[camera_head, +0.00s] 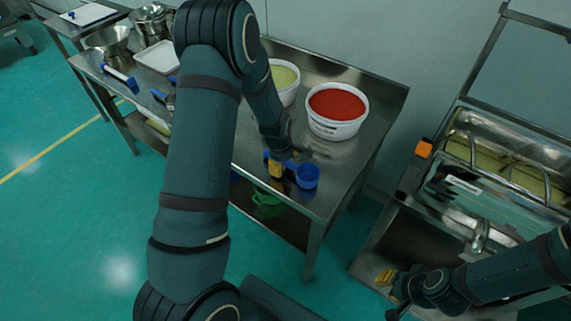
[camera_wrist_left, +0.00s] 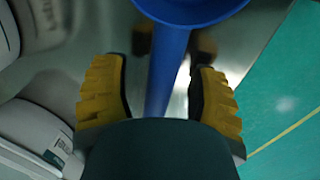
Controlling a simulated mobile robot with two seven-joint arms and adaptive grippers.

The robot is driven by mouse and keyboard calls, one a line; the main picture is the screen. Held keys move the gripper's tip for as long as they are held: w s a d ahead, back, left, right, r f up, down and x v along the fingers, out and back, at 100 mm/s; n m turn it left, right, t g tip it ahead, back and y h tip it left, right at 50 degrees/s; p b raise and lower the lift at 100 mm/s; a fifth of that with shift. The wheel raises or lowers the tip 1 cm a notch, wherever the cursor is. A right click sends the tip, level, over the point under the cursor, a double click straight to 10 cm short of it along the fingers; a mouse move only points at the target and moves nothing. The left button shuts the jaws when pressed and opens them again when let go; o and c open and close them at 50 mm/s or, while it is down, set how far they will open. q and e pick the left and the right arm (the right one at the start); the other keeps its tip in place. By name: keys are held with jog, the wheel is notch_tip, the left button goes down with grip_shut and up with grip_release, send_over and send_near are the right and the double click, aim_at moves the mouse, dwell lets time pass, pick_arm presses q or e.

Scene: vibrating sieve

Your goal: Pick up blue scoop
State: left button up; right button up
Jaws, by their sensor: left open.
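The blue scoop (camera_head: 307,176) lies on the steel table near its front right corner, its cup to the right and its handle to the left. My left gripper (camera_head: 284,165) is low over the table at the scoop's handle. In the left wrist view the open yellow-padded fingers (camera_wrist_left: 160,95) stand on either side of the blue handle (camera_wrist_left: 168,70), with a gap on both sides. The scoop's cup shows only in part at the top of that view. My right gripper (camera_head: 388,288) is at the lower right, far from the scoop; its finger opening is unclear.
A white tub of red material (camera_head: 337,106) and a tub of pale yellow material (camera_head: 285,76) stand just behind the scoop. Bowls, a tray (camera_head: 158,57) and other blue-handled tools lie on the table's left part. A steel machine (camera_head: 500,175) stands at the right. The table's front edge is close to the scoop.

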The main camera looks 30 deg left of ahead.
pick_arm(q)
grip_shut()
jog(key=shift+r, duration=0.1)
jog(key=shift+r, duration=0.1)
